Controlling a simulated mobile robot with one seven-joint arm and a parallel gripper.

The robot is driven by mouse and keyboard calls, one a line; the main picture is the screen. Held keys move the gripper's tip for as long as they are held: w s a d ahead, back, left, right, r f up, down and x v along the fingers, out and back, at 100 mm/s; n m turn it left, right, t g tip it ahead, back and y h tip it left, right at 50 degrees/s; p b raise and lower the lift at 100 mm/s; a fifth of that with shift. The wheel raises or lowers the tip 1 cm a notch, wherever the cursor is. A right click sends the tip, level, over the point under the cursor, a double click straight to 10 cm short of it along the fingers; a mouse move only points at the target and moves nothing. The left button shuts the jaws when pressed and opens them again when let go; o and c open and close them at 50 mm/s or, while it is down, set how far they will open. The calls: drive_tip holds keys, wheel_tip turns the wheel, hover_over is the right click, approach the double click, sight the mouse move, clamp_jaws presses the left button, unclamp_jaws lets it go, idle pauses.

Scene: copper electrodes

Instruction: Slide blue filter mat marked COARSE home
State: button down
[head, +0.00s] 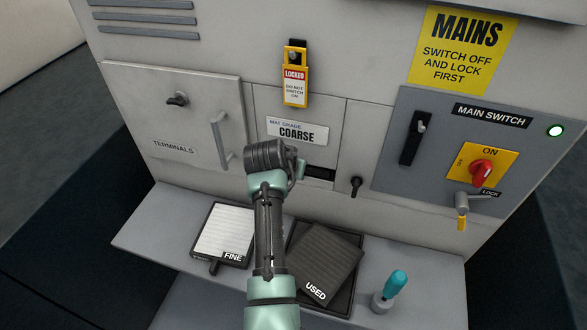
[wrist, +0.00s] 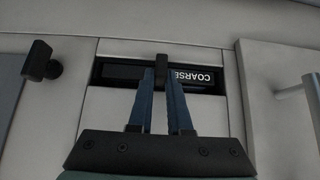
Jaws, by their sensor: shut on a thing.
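In the wrist view the mat marked COARSE (wrist: 125,72) shows only as a dark front edge inside its wide slot, its white lettering upside down. A dark tab (wrist: 162,64) stands out from the middle of that edge. My gripper (wrist: 162,76) has its two blue fingers closed around this tab. In the head view the slot (head: 320,173) shows only at its right end; my wrist hides the rest and the fingertips. The mat's blue body is not visible, and I cannot tell how deep it sits.
A MAT GRADE COARSE plate (head: 297,131) is above the slot. A black latch knob (head: 356,185) is right of it, a TERMINALS door handle (head: 221,139) left. On the shelf lie a FINE mat (head: 224,233), a USED mat (head: 320,262) on a dark tray, and a teal-handled tool (head: 392,286).

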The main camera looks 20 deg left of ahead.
drive_tip(key=c, duration=0.7)
unclamp_jaws()
drive_tip(key=shift+s+r+p, duration=0.15)
drive_tip(key=shift+r+p, duration=0.15)
drive_tip(key=shift+p, duration=0.15)
drive_tip(key=shift+p+v, duration=3.2)
drive_tip(key=shift+p, duration=0.75)
drive_tip(key=shift+s, duration=0.1)
drive_tip(key=b+v, duration=0.2)
drive_tip(key=v, duration=1)
drive_tip(key=shift+s+a+r, duration=0.1)
drive_tip(key=shift+s+r, duration=0.15)
drive_tip(key=shift+s, duration=0.1)
